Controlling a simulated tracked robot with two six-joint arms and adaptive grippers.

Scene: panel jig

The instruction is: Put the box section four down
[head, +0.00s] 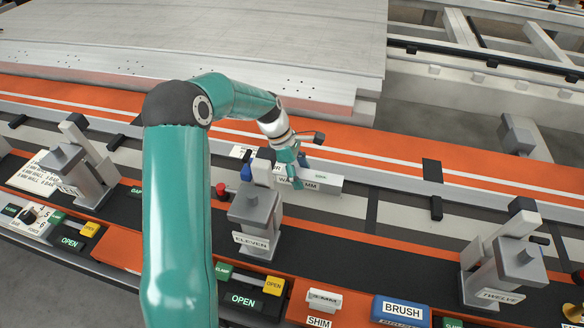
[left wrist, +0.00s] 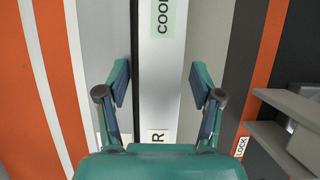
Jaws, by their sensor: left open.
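A pale grey box section (head: 333,186) with a "WALL ... MM" label and a green label lies behind the clamp marked ELEVEN (head: 257,212). Its number is not readable. My left gripper (head: 291,170) is over it in the head view. In the left wrist view the box section (left wrist: 160,90) runs lengthwise between the open fingers of my left gripper (left wrist: 160,84), with a gap on each side. The clamp and gripper hide part of it in the head view. My right gripper is not in view.
A large grey panel (head: 200,40) lies at the back behind an orange rail (head: 400,157). A clamp marked TWELVE (head: 505,265) stands at right, another clamp (head: 80,172) at left. Green and yellow OPEN buttons, a SHIM block (head: 322,300) and a blue BRUSH box (head: 402,310) line the front.

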